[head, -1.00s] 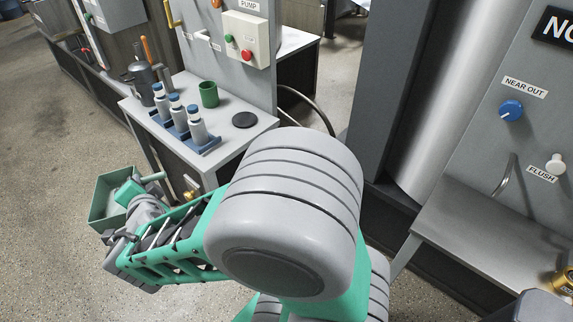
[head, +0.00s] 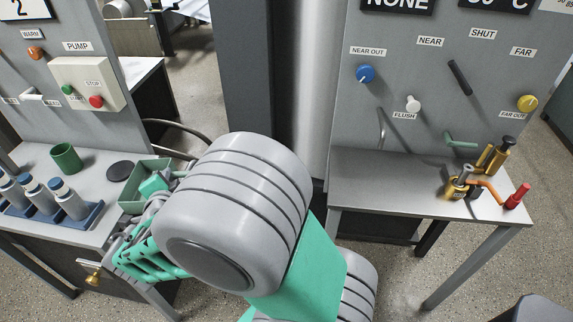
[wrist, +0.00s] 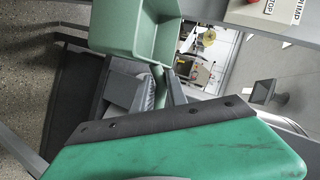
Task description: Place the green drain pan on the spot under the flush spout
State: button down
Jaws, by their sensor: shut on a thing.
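The green drain pan (head: 131,194) is an open rectangular tray, held in the air at the left bench's right end in the head view. It also shows at the top of the wrist view (wrist: 125,36). My gripper (head: 158,188) is shut on the pan, apparently at its handle (wrist: 158,78); my own arm hides part of the grip. The flush spout (head: 382,128) is a thin curved metal tube on the right panel, below the FLUSH label. The bench top under it (head: 372,170) looks bare. The pan is well left of the spout.
The left bench (head: 95,215) carries a green cup (head: 66,158), a black disc (head: 120,170) and bottles in a blue rack (head: 60,215). The right bench's right part holds brass fittings (head: 456,188) and a red-topped item (head: 517,196). A grey post (head: 250,70) stands between.

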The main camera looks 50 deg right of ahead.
jog(key=s+d+f+m+g+h, duration=0.1)
jog(key=s+d+m+g+h, duration=0.1)
jog(key=d, duration=0.3)
jog(key=s+d+f+m+g+h, duration=0.1)
jog(key=s+d+m+g, duration=0.15)
jog(key=d, duration=0.25)
jog(key=m+g+p, duration=0.4)
jog(key=m+g, duration=1.2)
send_over(369, 194)
jog(key=shift+n, duration=0.25)
notch_tip(369, 194, down, 5)
jog(key=shift+d+f, duration=0.1)
jog(key=shift+f, duration=0.05)
jog(key=c, duration=1.3)
grip_release()
jog(key=shift+f+t, duration=0.1)
jog(key=shift+t, duration=0.15)
